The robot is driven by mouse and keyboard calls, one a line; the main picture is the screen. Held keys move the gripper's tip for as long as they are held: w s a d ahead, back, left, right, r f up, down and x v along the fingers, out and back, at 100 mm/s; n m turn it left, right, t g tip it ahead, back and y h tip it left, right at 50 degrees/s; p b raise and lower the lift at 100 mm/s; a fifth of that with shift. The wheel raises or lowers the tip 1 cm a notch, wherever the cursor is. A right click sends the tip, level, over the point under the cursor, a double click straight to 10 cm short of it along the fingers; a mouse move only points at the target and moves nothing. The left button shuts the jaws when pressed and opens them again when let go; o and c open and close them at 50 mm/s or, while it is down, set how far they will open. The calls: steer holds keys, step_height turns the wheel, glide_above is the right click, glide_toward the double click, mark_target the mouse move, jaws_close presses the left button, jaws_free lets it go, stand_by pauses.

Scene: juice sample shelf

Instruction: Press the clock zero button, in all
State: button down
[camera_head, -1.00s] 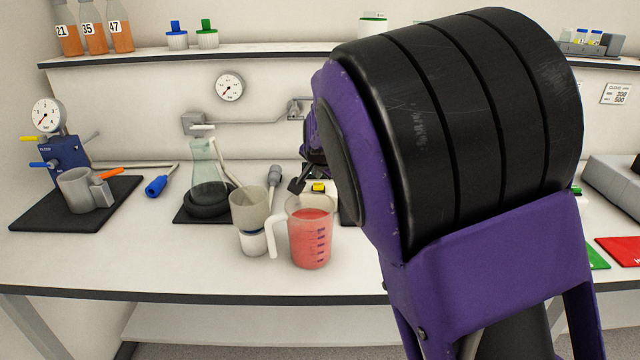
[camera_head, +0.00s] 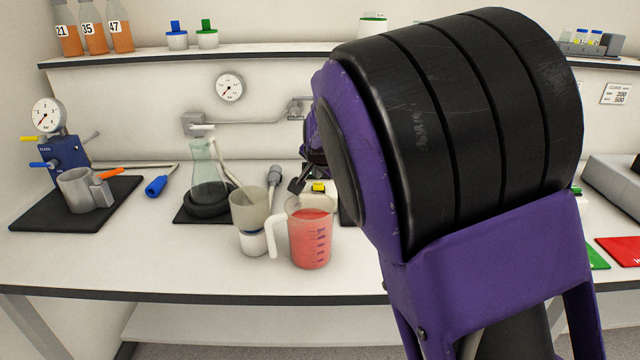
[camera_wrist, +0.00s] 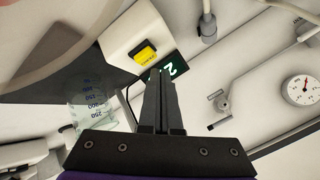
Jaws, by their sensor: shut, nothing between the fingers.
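The clock's yellow button (camera_wrist: 145,52) sits in a dark surround on a white box (camera_wrist: 132,30) in the wrist view. Its small lettering is too blurred to read. A dark display (camera_wrist: 172,69) with a green digit like a 2 shows beside it, partly hidden by my fingers. In the head view the yellow button (camera_head: 318,187) shows just right of my fingertips, behind the jug. My gripper (camera_wrist: 159,72) is shut and empty, its tips near the button and over the display's edge in the picture. I cannot tell whether they touch the box.
A jug of red liquid (camera_head: 311,240) stands in front of the gripper, beside a grey cup on a white-and-blue base (camera_head: 250,208). A flask (camera_head: 207,168) stands left. My own arm hides much of the right side. The front left bench is clear.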

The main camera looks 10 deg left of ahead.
steer(key=shift+f, duration=0.1)
steer(key=shift+f, duration=0.3)
